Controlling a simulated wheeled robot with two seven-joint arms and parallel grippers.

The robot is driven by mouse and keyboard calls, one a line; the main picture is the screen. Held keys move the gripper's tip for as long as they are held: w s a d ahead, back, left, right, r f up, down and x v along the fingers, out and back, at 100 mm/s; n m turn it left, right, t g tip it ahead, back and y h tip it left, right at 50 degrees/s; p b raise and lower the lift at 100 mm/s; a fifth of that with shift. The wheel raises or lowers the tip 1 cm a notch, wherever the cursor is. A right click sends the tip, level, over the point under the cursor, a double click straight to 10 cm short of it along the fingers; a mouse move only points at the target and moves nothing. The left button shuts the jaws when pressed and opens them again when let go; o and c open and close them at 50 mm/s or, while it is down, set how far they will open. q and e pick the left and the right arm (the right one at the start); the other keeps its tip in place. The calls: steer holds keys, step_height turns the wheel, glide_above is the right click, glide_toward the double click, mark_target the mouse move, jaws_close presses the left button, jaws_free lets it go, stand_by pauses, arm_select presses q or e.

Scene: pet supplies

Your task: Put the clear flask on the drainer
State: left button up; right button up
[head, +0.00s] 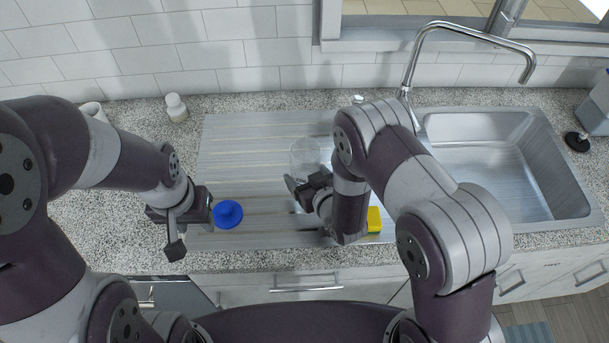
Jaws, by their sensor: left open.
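The clear flask (305,153) stands on the ribbed steel drainer (250,135), left of the sink. It is see-through and faint, and its lower part is partly hidden by my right gripper (306,187). The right gripper is at the flask's near side; whether its fingers are closed on the glass cannot be made out. My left gripper (192,224) is open and empty at the drainer's left edge, just left of a blue round object with a raised middle (228,213).
A yellow sponge (374,220) lies by the drainer's front, partly behind my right arm. The empty sink basin (490,165) and tap (412,70) are at the right. A small white bottle (176,108) and a white cup (93,110) stand on the back left counter. The drainer's back left is clear.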

steer(key=shift+f, duration=0.25)
steer(key=shift+f, duration=0.1)
